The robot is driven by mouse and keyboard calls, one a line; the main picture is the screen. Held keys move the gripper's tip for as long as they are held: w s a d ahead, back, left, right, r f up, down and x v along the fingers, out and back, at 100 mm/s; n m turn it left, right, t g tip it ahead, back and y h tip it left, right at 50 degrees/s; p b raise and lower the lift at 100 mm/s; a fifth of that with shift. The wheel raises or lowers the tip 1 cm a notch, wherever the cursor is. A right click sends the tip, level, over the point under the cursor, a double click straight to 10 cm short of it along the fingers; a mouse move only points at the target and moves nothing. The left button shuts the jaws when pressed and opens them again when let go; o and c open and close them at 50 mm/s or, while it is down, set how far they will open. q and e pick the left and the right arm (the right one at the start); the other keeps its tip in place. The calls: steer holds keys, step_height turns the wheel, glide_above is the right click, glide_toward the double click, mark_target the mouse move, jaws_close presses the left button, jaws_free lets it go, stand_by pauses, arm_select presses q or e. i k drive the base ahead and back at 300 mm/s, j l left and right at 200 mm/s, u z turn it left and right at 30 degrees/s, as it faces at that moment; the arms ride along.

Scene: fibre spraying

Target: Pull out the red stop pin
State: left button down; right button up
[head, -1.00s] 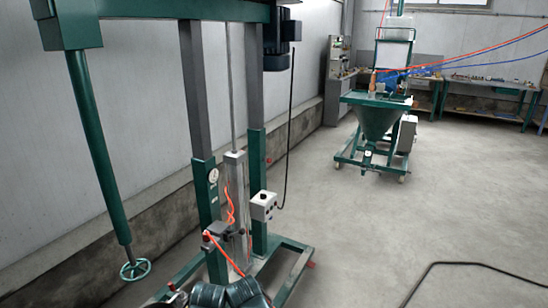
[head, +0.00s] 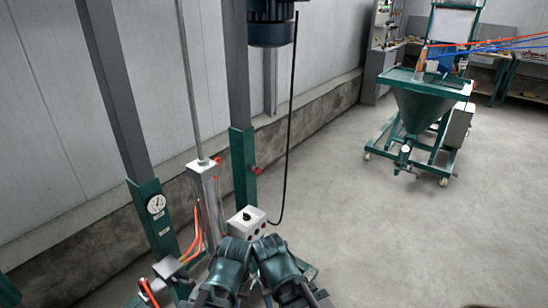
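A small red pin-like part (head: 255,170) sticks out from the side of the right green post sleeve (head: 242,165) of the tall mixer frame. Another small red part (head: 217,160) shows at the top of the grey cylinder housing beside it. I cannot tell for certain which of them is the stop pin. Dark green links of my two arms show close together at the bottom edge, below and apart from both red parts. I cannot make out the fingers of either gripper; they seem to lie below the picture.
A grey control box (head: 247,220) sits on the right post, with a black cable (head: 286,170) hanging beside it. A dial gauge (head: 156,204) is on the left post. A green hopper machine (head: 420,110) stands at the back right. The floor (head: 400,250) at right is clear.

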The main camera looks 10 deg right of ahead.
mark_target(258, 170)
steer(key=i+l, duration=0.9)
steer(key=l, duration=0.15)
steer(key=u, duration=0.05)
